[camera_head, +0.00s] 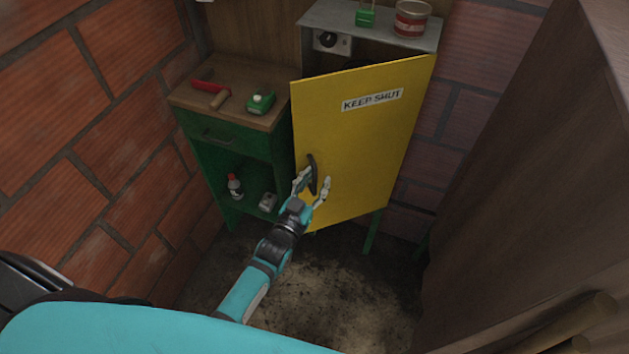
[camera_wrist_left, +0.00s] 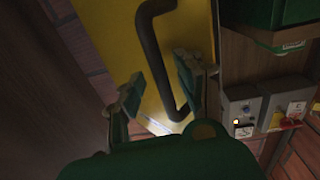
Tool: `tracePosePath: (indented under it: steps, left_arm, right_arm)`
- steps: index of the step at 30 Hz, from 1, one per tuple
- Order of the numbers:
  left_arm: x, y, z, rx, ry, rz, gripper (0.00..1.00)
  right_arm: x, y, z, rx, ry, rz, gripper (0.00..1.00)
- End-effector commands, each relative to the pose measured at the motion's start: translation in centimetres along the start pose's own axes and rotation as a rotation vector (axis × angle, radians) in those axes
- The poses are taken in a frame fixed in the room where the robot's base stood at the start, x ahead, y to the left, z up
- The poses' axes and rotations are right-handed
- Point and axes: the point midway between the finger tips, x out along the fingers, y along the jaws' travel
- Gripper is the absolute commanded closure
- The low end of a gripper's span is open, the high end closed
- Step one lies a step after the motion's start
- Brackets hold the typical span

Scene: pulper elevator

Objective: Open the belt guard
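The belt guard (camera_head: 360,130) is a yellow door with a "KEEP SHUT" label. It stands at an angle, partly open: its left edge is swung out from the cabinet, with a dark gap under the cabinet top. Its black bar handle (camera_head: 313,172) is near the lower left edge. My left gripper (camera_head: 313,187) is at the handle with its fingers apart. In the left wrist view the handle (camera_wrist_left: 150,45) runs between the two spread fingers (camera_wrist_left: 158,82); I cannot tell whether either touches it. My right gripper is not in view.
A green cabinet with a wooden top (camera_head: 240,108) stands left of the guard, carrying a red-headed hammer (camera_head: 208,87) and a green object (camera_head: 261,102). A red tin (camera_head: 411,18) sits on the grey top. A dark wooden structure (camera_head: 530,150) bounds the right. Floor (camera_head: 320,290) before the guard is clear.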

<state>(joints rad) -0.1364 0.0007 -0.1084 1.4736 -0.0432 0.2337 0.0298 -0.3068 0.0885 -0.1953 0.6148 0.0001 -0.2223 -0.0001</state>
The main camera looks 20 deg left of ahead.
Motion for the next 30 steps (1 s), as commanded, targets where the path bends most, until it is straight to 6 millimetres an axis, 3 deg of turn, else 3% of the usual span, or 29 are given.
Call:
tracePosePath:
  steps: [5,18,24,30]
  left_arm:
    - [-1.8,0.0,0.1,0.0,-0.003,0.0,0.64]
    - [-10.4,0.0,0.1,0.001,-0.002,0.001,0.64]
    - [-11.9,0.0,0.0,0.0,0.001,0.001,0.64]
    - [-12.0,0.0,0.0,0.0,0.001,0.001,0.64]
  right_arm:
    - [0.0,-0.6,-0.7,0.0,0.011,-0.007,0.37]
    - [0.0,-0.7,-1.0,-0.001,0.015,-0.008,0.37]
    - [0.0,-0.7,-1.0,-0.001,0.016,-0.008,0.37]
    - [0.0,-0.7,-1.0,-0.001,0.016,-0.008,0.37]
